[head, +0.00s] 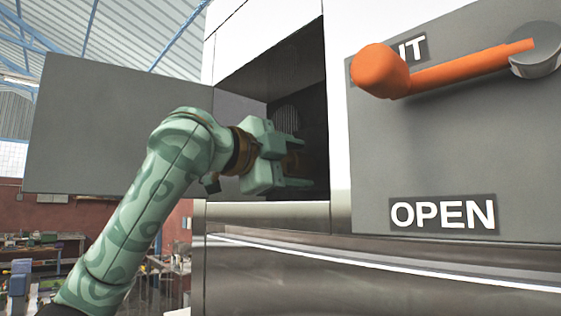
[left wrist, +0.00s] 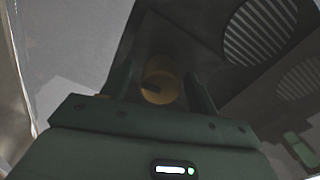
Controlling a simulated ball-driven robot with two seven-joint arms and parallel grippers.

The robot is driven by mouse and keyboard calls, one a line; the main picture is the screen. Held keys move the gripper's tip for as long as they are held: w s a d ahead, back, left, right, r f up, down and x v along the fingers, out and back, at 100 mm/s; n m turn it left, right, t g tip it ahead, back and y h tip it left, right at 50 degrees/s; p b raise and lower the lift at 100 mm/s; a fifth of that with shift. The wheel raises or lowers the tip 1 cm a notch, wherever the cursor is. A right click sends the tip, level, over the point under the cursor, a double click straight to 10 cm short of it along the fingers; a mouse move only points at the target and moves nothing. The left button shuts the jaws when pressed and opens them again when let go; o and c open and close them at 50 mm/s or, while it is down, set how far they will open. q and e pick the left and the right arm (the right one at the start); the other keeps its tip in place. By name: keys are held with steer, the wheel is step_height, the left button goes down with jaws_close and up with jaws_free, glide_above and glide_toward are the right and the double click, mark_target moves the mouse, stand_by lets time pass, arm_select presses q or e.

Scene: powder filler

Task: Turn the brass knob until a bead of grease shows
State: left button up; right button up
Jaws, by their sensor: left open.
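The brass knob (left wrist: 160,86) shows in the left wrist view, with a dark mark on its face. It lies between the two fingers of my open left gripper (left wrist: 162,76); whether they touch it I cannot tell. In the head view my left gripper (head: 298,163) reaches into the dark open compartment (head: 308,95) of the machine, fingers pointing right. The knob is hard to make out there, in shadow behind the fingers. My right gripper is in neither view.
A grey door (head: 100,125) stands swung open on the left, behind my left arm. An orange lever (head: 455,73) sticks out on the grey panel at right, above an OPEN label (head: 443,214). A round vent grille (left wrist: 260,32) lies beyond the knob. A steel ledge (head: 380,275) runs below.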

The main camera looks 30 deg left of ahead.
arm_select(q)
steer(key=shift+s+a, duration=0.15)
steer(key=shift+s, duration=0.2)
steer(key=b+v, duration=0.4)
steer(key=v, duration=1.1)
steer(key=shift+s+b, duration=0.25)
steer(key=shift+b, duration=0.15)
